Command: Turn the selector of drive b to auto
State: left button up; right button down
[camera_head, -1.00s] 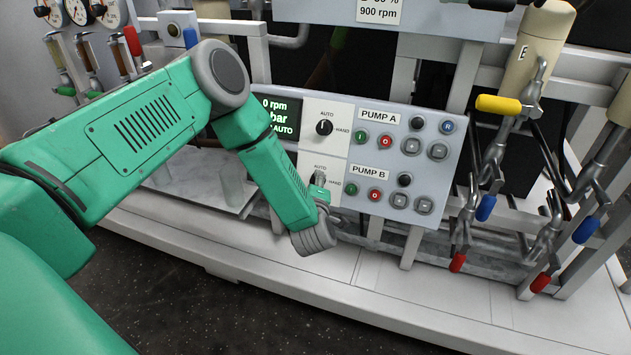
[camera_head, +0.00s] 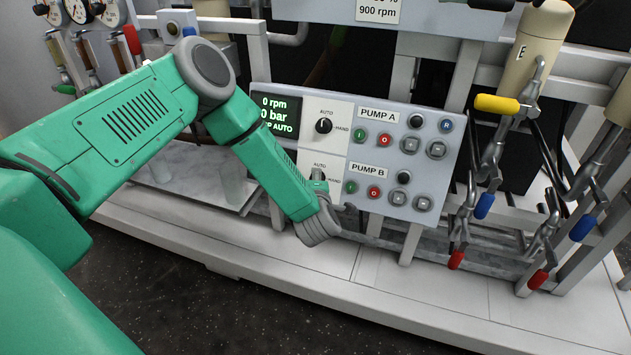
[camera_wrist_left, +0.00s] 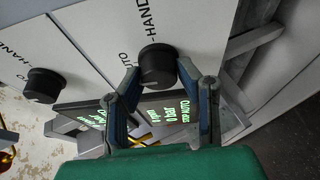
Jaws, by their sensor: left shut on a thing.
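The Pump B selector (camera_head: 319,174) is a black knob on the white plate at the panel's lower middle, between AUTO and HAND marks. My left gripper (camera_head: 322,190) covers much of it in the head view. In the left wrist view, the black knob (camera_wrist_left: 157,66) sits between the two blue-grey fingers of my left gripper (camera_wrist_left: 158,72), which are shut on it. Its pointer direction cannot be told. The Pump A selector (camera_head: 323,126) is above it, and this second knob (camera_wrist_left: 44,85) shows at the left in the wrist view. My right gripper is out of view.
A dark display (camera_head: 275,113) with green text is left of the selectors. The control panel (camera_head: 440,175) carries several buttons just right of my gripper. A pale ledge (camera_head: 300,265) runs below.

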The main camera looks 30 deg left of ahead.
pick_arm(q)
jog(key=shift+s+f, duration=0.1)
jog(key=shift+f, duration=0.1)
jog(key=o, duration=1.1)
jog(key=shift+o, duration=0.2)
jog(key=shift+r, duration=0.1)
jog(key=v, duration=1.1)
jog(key=shift+s+d, duration=0.25)
